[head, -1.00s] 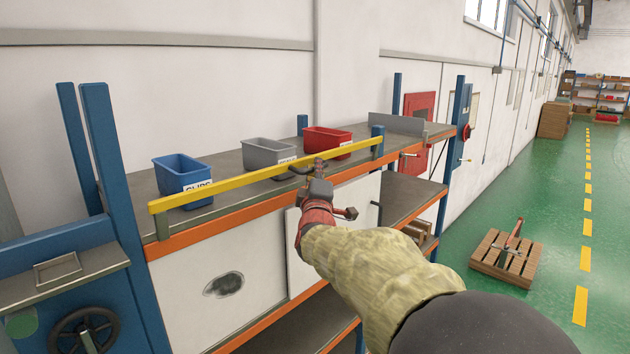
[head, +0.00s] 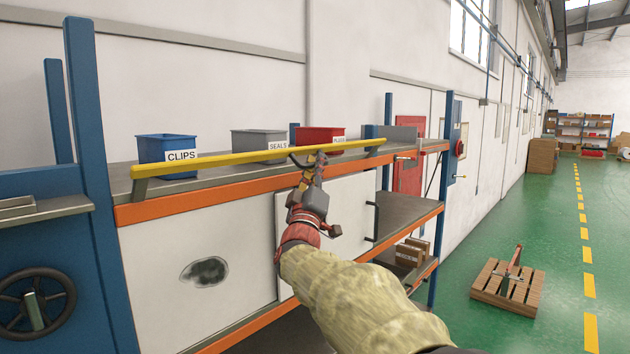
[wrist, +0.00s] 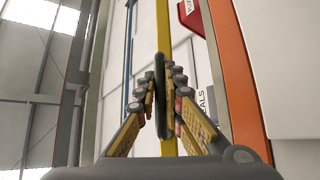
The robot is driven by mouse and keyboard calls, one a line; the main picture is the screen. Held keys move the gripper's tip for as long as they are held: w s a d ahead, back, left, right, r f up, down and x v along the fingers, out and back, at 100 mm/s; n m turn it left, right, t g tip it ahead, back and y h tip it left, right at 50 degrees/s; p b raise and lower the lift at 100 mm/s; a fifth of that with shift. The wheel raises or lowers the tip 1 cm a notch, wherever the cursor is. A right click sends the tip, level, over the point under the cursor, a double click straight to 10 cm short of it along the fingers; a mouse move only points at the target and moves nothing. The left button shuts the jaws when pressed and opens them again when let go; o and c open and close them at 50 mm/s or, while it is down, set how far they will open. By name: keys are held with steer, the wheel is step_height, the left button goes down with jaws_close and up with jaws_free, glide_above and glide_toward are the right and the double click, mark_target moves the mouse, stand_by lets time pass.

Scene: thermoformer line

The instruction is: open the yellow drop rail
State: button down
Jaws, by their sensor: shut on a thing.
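The yellow drop rail (head: 225,158) runs along the front edge of the shelf, in front of the bins. Its left end stands on a short grey-green arm (head: 140,189) that slants. A dark handle sits on the rail; in the wrist view the handle (wrist: 160,92) lies along the yellow rail (wrist: 163,30), between my fingers. My gripper (head: 318,160) is shut on this handle, right of the rail's middle. The wrist view shows both fingers of my gripper (wrist: 163,100) on either side of it. My fingers hide part of the handle in the head view.
Blue CLIPS (head: 167,148), grey SEALS (head: 258,143) and red (head: 320,136) bins stand on the shelf behind the rail. Orange beam (head: 200,202) and white panel (head: 200,240) are below. A blue post (head: 85,120) and handwheel (head: 35,305) are left. Green floor at right holds a pallet (head: 508,287).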

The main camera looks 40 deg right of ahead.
step_height(320, 180, down, 7)
steer(key=w+m+g+h+b, duration=0.1)
steer(key=m+g+h+b, duration=0.6)
steer(key=m+g+b, duration=0.6)
steer(key=shift+m, duration=1.8)
steer(key=shift+f, duration=0.15)
steer(key=c, duration=1.9)
jaws_free()
steer(key=shift+a, duration=0.1)
steer(key=v, duration=1.1)
steer(key=shift+a+f, duration=0.2)
steer(key=shift+f, duration=0.2)
